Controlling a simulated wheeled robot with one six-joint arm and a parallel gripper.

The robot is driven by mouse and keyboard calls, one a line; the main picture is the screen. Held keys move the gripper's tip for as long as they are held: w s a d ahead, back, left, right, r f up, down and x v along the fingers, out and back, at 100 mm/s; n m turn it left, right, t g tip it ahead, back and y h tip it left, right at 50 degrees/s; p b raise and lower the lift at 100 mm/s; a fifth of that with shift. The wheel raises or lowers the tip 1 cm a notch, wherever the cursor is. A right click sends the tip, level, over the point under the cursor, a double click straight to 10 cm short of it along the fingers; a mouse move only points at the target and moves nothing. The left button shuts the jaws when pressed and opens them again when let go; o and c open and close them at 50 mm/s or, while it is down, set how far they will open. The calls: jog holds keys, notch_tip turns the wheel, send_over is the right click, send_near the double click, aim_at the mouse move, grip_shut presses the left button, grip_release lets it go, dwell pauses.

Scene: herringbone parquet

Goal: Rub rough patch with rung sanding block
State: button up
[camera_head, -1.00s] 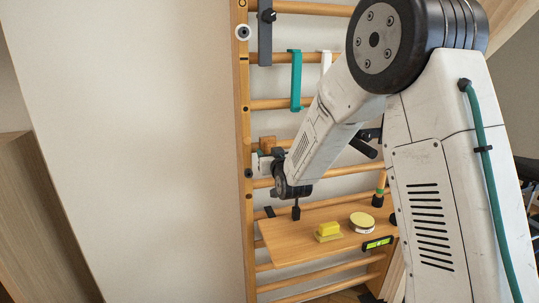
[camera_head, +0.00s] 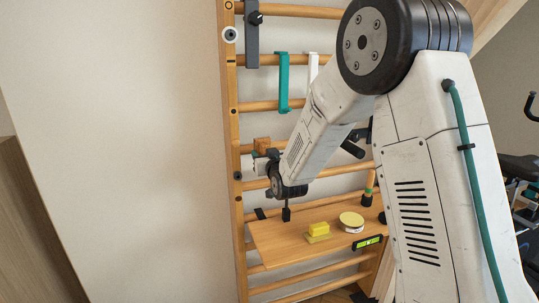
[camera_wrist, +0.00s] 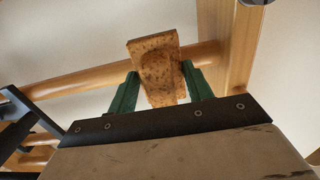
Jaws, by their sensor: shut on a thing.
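A brown speckled sanding block (camera_wrist: 152,45) is between the two green fingers of my gripper (camera_wrist: 160,84) in the wrist view. My gripper is shut on it. The block lies across a wooden rung (camera_wrist: 80,82), close to the upright (camera_wrist: 232,40); whether it touches the rung I cannot tell. In the head view the block (camera_head: 262,144) and my gripper (camera_head: 264,158) are at the left end of a middle rung, just right of the left upright (camera_head: 236,175). I cannot make out the rough patch; block and fingers cover part of the rung.
Below my gripper is a wooden shelf (camera_head: 280,245) with a yellow block (camera_head: 318,230), a round yellow-topped tin (camera_head: 351,220) and a green level (camera_head: 367,242). A teal hook (camera_head: 283,80) and a white hook (camera_head: 313,68) hang above. Bare wall lies left.

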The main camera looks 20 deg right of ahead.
jog(key=shift+w+a+r, duration=0.15)
jog(key=shift+a, duration=1)
jog(key=shift+c, duration=0.5)
jog(key=s, duration=0.6)
